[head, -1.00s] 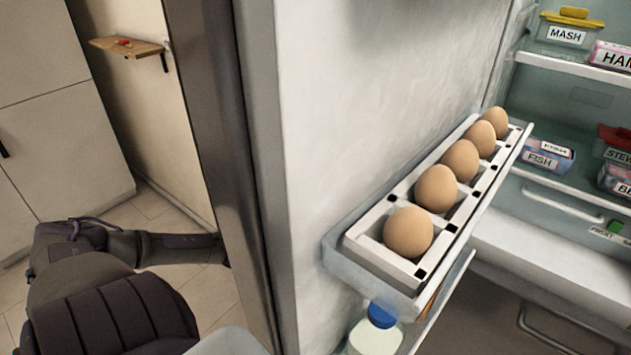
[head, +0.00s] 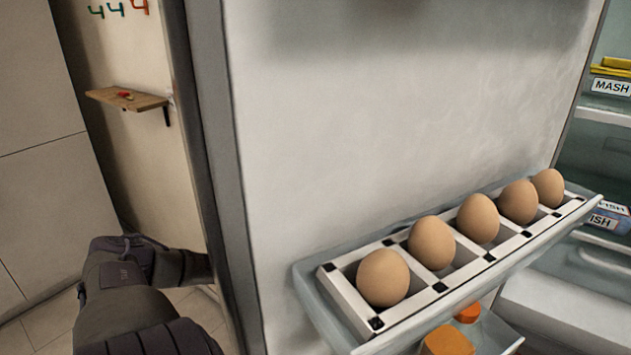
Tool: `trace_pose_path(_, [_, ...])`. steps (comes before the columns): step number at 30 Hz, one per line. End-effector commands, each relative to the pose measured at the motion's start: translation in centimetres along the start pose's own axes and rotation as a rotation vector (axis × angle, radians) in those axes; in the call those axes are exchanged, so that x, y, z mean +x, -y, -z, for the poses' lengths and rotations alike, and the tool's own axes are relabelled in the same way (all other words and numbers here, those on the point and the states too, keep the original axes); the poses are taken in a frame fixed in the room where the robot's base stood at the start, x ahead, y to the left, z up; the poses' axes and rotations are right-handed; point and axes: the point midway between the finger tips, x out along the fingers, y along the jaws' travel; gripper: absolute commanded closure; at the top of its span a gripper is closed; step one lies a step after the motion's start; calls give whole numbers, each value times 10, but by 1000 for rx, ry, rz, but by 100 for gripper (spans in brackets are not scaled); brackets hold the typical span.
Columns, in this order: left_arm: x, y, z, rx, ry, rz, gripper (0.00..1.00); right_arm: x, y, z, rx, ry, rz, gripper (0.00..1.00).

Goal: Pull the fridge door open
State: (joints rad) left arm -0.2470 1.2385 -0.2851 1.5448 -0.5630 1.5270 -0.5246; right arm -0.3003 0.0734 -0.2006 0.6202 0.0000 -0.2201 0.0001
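The fridge door (head: 390,120) stands open, and its pale inner face fills the middle of the head view. An egg rack (head: 440,285) with several brown eggs is fixed to it. The door's dark edge (head: 208,180) runs down to the left of the inner face. My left arm comes in from the lower left and reaches behind this edge, on the door's outer side. Its gripper is hidden there, so its grip on any handle cannot be seen. My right gripper is out of view.
The fridge interior shows at the right, with a yellow-lidded MASH box (head: 612,82) on a shelf. Orange-topped items (head: 447,340) stand in the door below the eggs. A small wooden wall shelf (head: 127,98) and pale cabinets (head: 45,180) are at the left.

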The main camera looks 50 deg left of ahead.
Motion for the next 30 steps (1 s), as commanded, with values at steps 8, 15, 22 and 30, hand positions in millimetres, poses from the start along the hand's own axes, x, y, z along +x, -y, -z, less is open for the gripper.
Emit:
trace_pose_path(8, [-4, -1, -1, 2, -3, -9, 100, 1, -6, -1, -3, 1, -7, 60])
trace_pose_path(15, [-5, 0, -2, 4, 0, -10, 100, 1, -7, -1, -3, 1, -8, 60])
trace_pose_path(22, [-4, 0, -2, 3, -2, -8, 57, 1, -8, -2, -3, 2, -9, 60])
trace_pose_path(30, [-3, -1, -1, 2, -4, -5, 57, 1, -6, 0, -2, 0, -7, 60])
